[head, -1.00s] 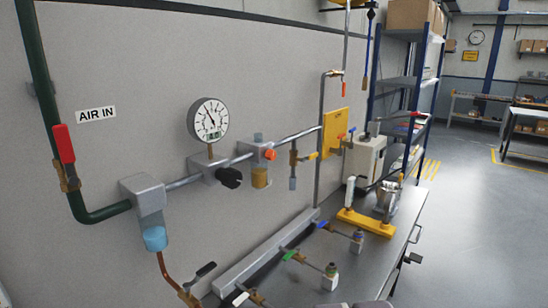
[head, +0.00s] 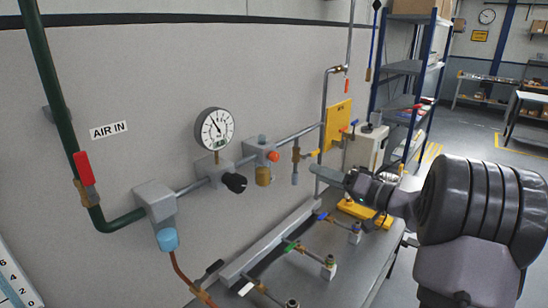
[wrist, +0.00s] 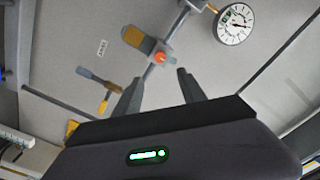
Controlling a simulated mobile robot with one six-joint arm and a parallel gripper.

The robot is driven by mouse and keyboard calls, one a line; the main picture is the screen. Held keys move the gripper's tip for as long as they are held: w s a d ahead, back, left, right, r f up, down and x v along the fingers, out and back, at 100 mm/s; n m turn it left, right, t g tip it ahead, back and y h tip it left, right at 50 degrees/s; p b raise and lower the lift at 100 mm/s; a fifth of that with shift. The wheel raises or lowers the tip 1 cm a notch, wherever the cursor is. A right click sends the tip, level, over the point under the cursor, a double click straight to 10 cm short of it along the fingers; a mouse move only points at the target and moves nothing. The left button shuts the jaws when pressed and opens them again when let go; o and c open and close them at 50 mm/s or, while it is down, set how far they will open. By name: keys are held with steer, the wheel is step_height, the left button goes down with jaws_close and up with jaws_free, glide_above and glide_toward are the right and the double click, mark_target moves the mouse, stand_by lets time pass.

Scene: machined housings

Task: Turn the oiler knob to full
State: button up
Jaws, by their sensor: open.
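The oiler is a grey block (head: 261,149) with an amber bowl (head: 263,176) under it, on the wall pipe. Its orange-red knob (head: 272,157) sticks out at the front. In the wrist view the knob (wrist: 160,57) shows beyond and between my fingertips, with the amber bowl (wrist: 138,40) to its upper left. My gripper (head: 316,172) is to the right of the oiler in the head view, apart from the knob. In the wrist view my gripper (wrist: 160,80) is open with nothing between its fingers. The knob's setting marks cannot be read.
Left of the oiler on the same pipe are a gauge (head: 214,129) and a black knob (head: 235,183). To its right hang a small brass valve (head: 296,155) and a yellow plate (head: 337,124). Below is a bench (head: 335,285) with several small valves.

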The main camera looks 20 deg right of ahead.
mark_target(276, 158)
steer(key=x, duration=1.4)
steer(key=shift+w+a+p, duration=0.1)
steer(key=shift+a+p, duration=0.05)
steer(key=shift+p, duration=0.25)
steer(key=shift+c, duration=0.5)
jaws_close()
